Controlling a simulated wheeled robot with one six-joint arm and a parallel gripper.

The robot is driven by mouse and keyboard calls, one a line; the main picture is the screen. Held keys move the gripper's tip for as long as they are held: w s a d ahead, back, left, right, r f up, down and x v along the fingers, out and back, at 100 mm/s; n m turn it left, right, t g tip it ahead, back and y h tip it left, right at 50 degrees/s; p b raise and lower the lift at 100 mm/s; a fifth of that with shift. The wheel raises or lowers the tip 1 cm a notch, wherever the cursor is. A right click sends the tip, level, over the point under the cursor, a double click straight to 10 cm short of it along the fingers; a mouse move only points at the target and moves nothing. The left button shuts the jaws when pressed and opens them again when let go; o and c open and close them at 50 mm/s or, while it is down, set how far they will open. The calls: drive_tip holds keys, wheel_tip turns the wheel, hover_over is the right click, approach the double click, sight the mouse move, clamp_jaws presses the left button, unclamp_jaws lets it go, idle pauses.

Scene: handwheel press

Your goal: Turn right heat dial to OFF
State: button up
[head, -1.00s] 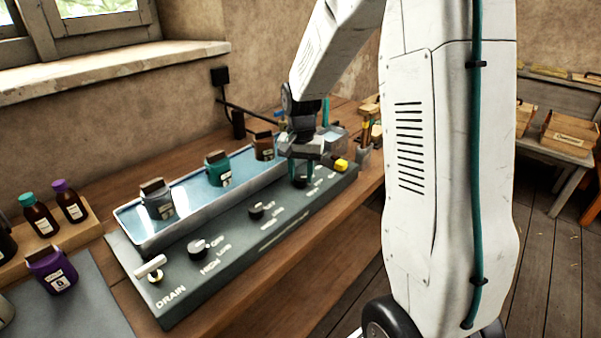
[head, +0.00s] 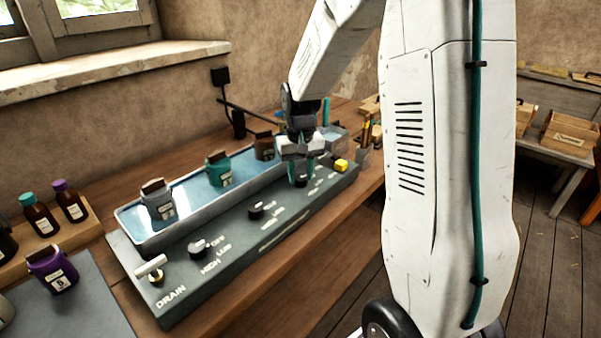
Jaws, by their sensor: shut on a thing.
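The right heat dial (head: 301,182) is a small black knob at the far end of the dark control panel's (head: 178,299) row of dials. My gripper (head: 302,177) points down over it, with its fingers shut on the knob. The fingers hide part of the dial, and its pointer cannot be made out. The small lettering beside it is too small to read. The middle dial (head: 256,211) and the left dial (head: 198,248) are black knobs with white labels nearer the front left, clear of my gripper.
A water tray (head: 150,241) with several labelled jars runs behind the panel. A yellow knob (head: 341,165) sits just right of my gripper. Brushes in a holder (head: 363,154) stand beyond the panel.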

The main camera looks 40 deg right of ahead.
sight(300, 177)
drive_tip(key=shift+n, duration=1.7)
drive_tip(key=o, duration=1)
drive_tip(key=shift+c, duration=0.2)
wheel_tip(300, 177, up, 8)
drive_tip(key=shift+f, duration=0.1)
